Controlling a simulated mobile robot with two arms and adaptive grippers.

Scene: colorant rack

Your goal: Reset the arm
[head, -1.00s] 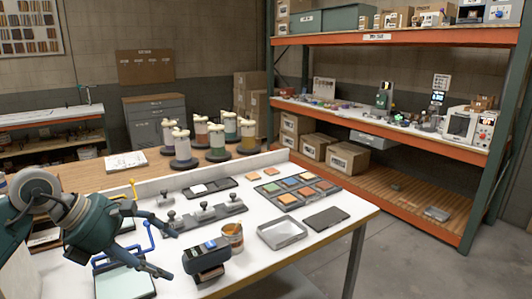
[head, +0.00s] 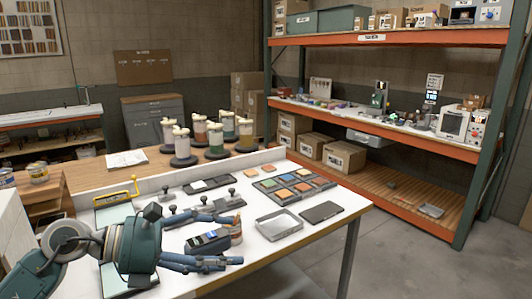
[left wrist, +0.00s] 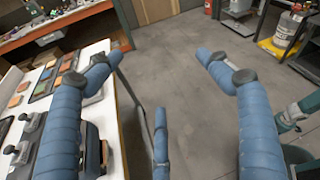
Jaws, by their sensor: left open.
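My left gripper (head: 240,240) reaches in from the left of the head view over the white worktable (head: 345,195). Its blue fingers are spread wide with nothing between them. My right gripper is not in view.
A metal tray (head: 278,228), a dark flat plate (head: 321,212) and a palette of coloured squares (head: 296,184) lie on the table's right part. Several capped jars (head: 215,143) stand on the wooden counter behind. Tall shelving (head: 395,141) stands at the right, with open floor before it.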

